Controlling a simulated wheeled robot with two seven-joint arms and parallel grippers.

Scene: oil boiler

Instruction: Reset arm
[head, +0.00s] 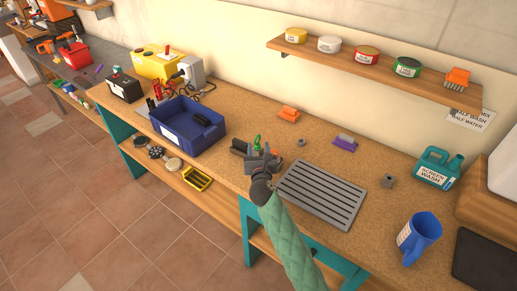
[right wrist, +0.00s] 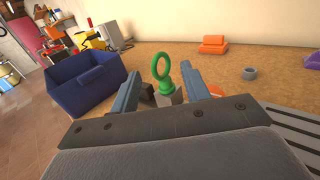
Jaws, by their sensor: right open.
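In the head view the green piece (head: 257,142) stands just beyond the gripper. My right arm comes in from the bottom in a green padded sleeve. My left arm and gripper are not in view.
A blue bin (head: 187,128) stands left of the gripper. The slotted grate (head: 320,194) lies to its right. An orange piece (head: 289,114), a purple piece (head: 344,142), a teal jug (head: 438,168) and a blue pitcher (head: 418,236) stand around. A shelf (head: 375,75) with tins hangs behind.

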